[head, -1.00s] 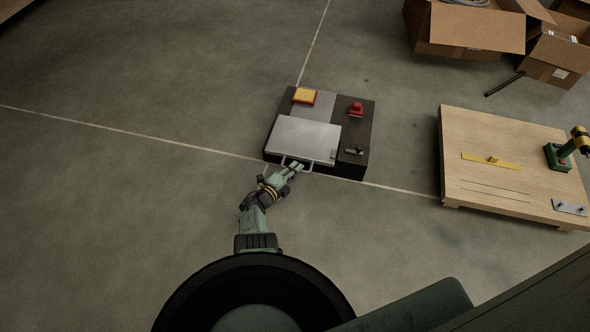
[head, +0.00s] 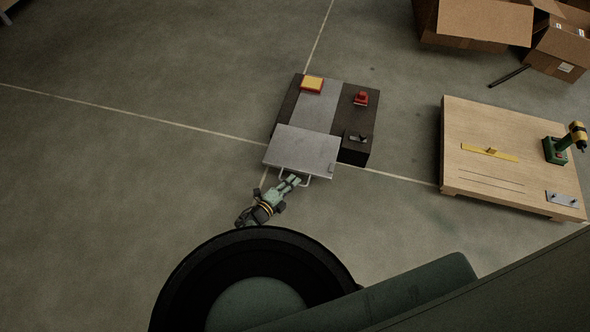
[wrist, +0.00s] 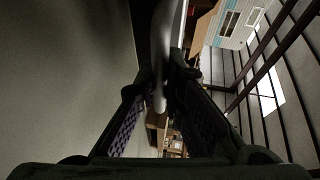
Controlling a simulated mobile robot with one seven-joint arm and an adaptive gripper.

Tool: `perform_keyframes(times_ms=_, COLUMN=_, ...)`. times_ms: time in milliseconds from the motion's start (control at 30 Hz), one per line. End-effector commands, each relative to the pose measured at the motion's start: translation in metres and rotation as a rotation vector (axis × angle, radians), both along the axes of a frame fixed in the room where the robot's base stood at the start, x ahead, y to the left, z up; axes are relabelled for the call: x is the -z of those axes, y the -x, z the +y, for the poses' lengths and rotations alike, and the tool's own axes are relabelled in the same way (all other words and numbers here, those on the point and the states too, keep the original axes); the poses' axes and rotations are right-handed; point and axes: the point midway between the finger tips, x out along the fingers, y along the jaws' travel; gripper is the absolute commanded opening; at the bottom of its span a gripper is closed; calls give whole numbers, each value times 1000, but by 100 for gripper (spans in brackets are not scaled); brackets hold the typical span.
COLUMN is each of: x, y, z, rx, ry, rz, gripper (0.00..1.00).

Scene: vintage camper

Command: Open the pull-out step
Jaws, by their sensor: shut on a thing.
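The pull-out step is a flat light grey plate (head: 300,150) with a bar handle (head: 307,181) on its near edge. It juts out past the front of a low dark unit (head: 355,125) on the floor. My gripper (head: 290,181) is at the handle, left of its middle, and is shut on it. In the wrist view a pale bar (wrist: 161,50) runs down between the two fingers of my gripper (wrist: 163,85). The fingers hide part of the handle.
On the unit are a yellow-and-red block (head: 312,84), a red piece (head: 360,98) and a small dark lever (head: 358,138). A wooden board (head: 490,180) with a green tool (head: 556,150) stands right. Cardboard boxes (head: 475,25) are at upper right. Floor at left is clear.

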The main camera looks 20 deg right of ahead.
Motion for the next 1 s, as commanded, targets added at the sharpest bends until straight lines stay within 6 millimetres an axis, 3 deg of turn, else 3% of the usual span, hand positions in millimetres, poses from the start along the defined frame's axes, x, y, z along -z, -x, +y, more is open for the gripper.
perform_keyframes(times_ms=367, x=-1, y=1, z=2, rx=1, ry=-2, rz=-5, gripper=0)
perform_keyframes(times_ms=400, x=-1, y=1, z=1, rx=1, ry=-2, rz=-5, gripper=10)
perform_keyframes(times_ms=700, x=-1, y=1, z=1, rx=1, ry=0, rz=-4, gripper=30)
perform_keyframes(times_ms=1000, x=-1, y=0, z=1, rx=0, ry=0, rz=-4, gripper=30)
